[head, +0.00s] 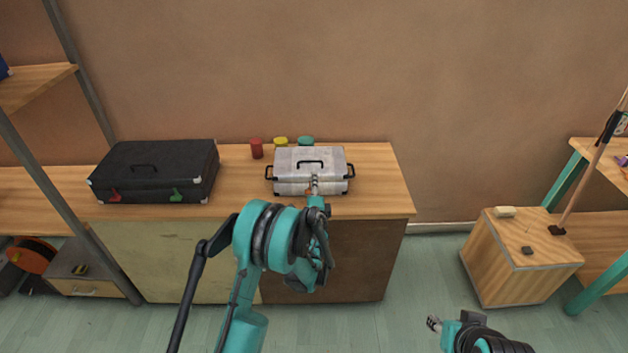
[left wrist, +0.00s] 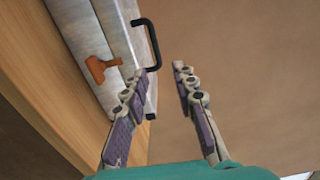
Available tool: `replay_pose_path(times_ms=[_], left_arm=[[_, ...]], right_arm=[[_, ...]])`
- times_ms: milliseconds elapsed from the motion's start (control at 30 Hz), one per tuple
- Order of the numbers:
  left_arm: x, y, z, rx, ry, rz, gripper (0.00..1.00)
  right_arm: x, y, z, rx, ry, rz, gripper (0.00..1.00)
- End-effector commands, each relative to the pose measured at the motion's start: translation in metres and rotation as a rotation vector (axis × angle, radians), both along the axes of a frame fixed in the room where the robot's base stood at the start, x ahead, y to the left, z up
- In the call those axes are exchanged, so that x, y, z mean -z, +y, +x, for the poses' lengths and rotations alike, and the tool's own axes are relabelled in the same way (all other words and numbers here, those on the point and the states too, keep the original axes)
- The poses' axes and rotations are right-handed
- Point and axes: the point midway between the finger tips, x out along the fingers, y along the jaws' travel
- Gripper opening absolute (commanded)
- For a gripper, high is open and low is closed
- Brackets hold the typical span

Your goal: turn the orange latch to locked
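The orange latch (left wrist: 101,68) is a small T-shaped tab on the front of a silver case (left wrist: 85,30), left of my left gripper's fingers in the left wrist view. In the head view the silver case (head: 290,157) stands on the wooden counter, and my gripper largely covers the latch. My left gripper (left wrist: 159,72) is open, with nothing between its fingers. It also shows at the front of the case in the head view (head: 314,180). The left finger lies close to the case; I cannot tell whether it touches. My right gripper (head: 433,323) is low at the right, its opening unclear.
A black case (head: 155,168) with red and green latches stands left on the counter (head: 240,205). Red, yellow and teal cans (head: 257,148) stand behind the silver case. A wooden box (head: 500,270) stands on the floor at right. The counter right of the silver case is clear.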

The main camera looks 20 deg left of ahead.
Motion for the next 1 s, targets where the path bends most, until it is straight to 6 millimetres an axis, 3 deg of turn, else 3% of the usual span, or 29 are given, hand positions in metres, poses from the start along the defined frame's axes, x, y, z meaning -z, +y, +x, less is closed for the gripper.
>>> replay_pose_path(times_ms=[433, 1000], left_arm=[[0.0, -0.008, -0.029, 0.001, 0.0, 0.0, 0.28], [0.0, -0.009, -0.03, 0.0, 0.0, 0.0, 0.28]], right_arm=[[0.0, 0.0, 0.0, 0.0, 0.0, 0.0, 0.4], [0.0, 0.0, 0.0, 0.0, 0.0, 0.0, 0.4]])
